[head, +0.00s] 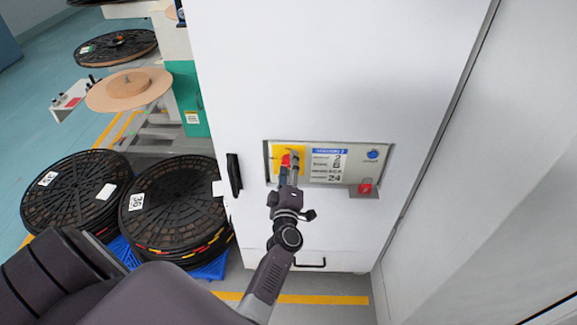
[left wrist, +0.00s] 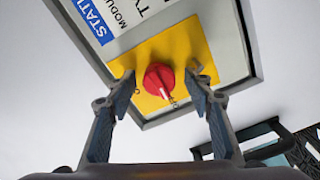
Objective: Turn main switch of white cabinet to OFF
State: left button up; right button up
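The white cabinet (head: 320,60) stands upright in front of me, with a recessed labelled panel (head: 330,178) at mid-height. The main switch is a red rotary knob on a yellow plate (head: 276,152) at the panel's left end. In the left wrist view the red knob (left wrist: 156,82) shows a white mark pointing down toward the plate's lower edge. Lettering near it is partly hidden, so I cannot read the position for sure. My left gripper (head: 289,164) is at the switch. Its fingers (left wrist: 161,82) are spread on either side of the knob, with visible gaps. My right gripper is not in view.
A red item (head: 365,187) and a blue button (head: 373,154) are at the panel's right end. A black handle (head: 234,175) sits on the cabinet's left edge. Stacked black reels (head: 172,205) stand on the floor at left. A white wall (head: 480,190) rises at right.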

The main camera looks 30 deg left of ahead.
pick_arm(q)
jog(key=m+p, duration=0.1)
jog(key=m, duration=0.2)
jog(key=shift+r+m, duration=0.1)
jog(key=shift+m, duration=0.3)
jog(key=m+p, duration=0.1)
jog(key=m, duration=0.8)
jog(key=shift+m, duration=0.4)
jog(key=m, duration=0.4)
jog(key=shift+m+b, duration=0.4)
jog(key=p+v, duration=0.4)
jog(key=v, duration=0.3)
jog(key=s+d+f+m+g+h+b, duration=0.1)
jog(key=d+f, duration=0.3)
jog(key=f, duration=0.5)
jog(key=s+d+f+m+h+b, duration=0.1)
jog(key=s+d+f+h+b, duration=0.2)
jog(key=f, duration=0.6)
jog(key=s+d+f+m+g+h+b, duration=0.1)
jog(key=s+d+f+h+b, duration=0.1)
jog(key=d+f, duration=0.3)
notch_tip(320, 180, down, 4)
jog(key=shift+s+f+g+h+b, duration=0.1)
jog(key=shift+s+g+h+b, duration=0.25)
jog(key=shift+s+h, duration=0.45)
